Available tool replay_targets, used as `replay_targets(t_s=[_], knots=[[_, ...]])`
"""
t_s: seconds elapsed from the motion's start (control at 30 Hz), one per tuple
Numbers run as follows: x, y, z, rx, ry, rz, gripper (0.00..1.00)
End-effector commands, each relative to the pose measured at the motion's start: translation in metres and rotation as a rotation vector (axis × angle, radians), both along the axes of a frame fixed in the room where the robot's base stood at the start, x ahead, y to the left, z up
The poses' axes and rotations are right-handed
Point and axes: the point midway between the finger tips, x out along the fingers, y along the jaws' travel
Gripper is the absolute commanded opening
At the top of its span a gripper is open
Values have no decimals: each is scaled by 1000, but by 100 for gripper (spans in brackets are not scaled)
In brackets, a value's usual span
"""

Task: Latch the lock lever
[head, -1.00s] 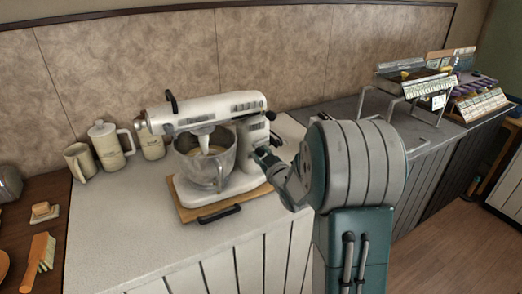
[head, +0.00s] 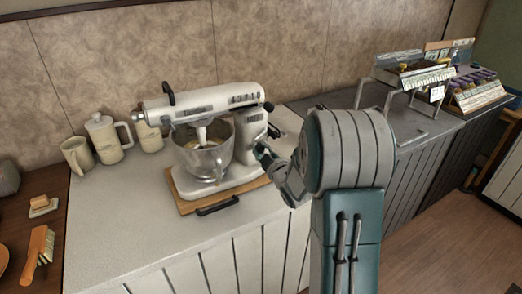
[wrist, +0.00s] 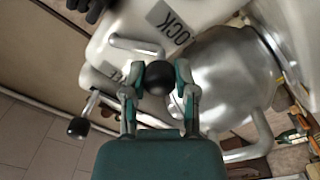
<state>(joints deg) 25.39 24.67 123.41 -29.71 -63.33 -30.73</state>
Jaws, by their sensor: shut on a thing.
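A white stand mixer (head: 210,105) stands on a wooden board, its head lowered over a steel bowl (head: 196,150). In the wrist view, the lock lever's round black knob (wrist: 158,77) sits between my two teal fingers, close to the mixer's white side. A "LOCK" label (wrist: 168,22) is on the casing above it, and part of another label shows to the left. My gripper (wrist: 160,88) is shut on the knob. In the head view, my gripper (head: 268,157) is at the mixer's right side; the lever there is mostly hidden.
A second lever with a black knob (wrist: 78,128) sticks out left of my fingers. The bowl's handle (wrist: 252,140) is to their right. In the head view, mugs and a jug (head: 104,138) stand left of the mixer. The white counter (head: 115,225) is clear in front.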

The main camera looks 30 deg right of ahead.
Motion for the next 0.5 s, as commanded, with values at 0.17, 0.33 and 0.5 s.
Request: replay_targets(t_s=[0.17,0.33,0.5], knots=[[0,1,-2,0,5,2,0],[0,1,-2,1,5,2,72],[0,1,-1,1,3,1,72]])
